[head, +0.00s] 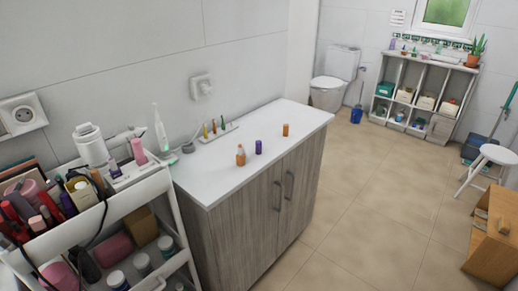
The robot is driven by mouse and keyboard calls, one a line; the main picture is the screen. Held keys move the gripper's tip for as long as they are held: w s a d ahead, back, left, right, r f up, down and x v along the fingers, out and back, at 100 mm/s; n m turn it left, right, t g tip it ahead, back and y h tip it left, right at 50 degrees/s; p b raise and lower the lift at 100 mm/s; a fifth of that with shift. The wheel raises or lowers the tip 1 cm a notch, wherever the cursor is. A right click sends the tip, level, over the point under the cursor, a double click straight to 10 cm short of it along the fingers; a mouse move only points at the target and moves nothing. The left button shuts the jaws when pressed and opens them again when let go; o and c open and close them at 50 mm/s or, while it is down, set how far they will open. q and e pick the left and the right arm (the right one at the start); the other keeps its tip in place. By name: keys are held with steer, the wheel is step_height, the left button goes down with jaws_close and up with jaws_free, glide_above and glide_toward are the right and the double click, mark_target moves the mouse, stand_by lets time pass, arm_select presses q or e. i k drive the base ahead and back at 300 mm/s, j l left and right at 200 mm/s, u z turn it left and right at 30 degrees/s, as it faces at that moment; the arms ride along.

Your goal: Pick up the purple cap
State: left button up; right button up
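A small purple cap (259,147) stands on the white top of the wooden cabinet (232,176). Just left of it, and a little nearer, stands an orange bottle (240,155). An orange cap-like piece (285,130) stands farther back to the right on the same top. Neither of my grippers shows in the head view.
A cosmetics cart (120,190), crowded with bottles and tubes, stands at the left against the cabinet. A small tray (217,132) with several little bottles lies near the wall. The cabinet top's front strip is clear. Tiled floor (370,215) is open at right.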

mark_target(258, 144)
steer(key=i+l, duration=0.75)
steer(key=i+l+u, duration=0.2)
steer(key=u, duration=0.3)
steer(key=i+l+u, duration=0.25)
steer(key=u, duration=0.2)
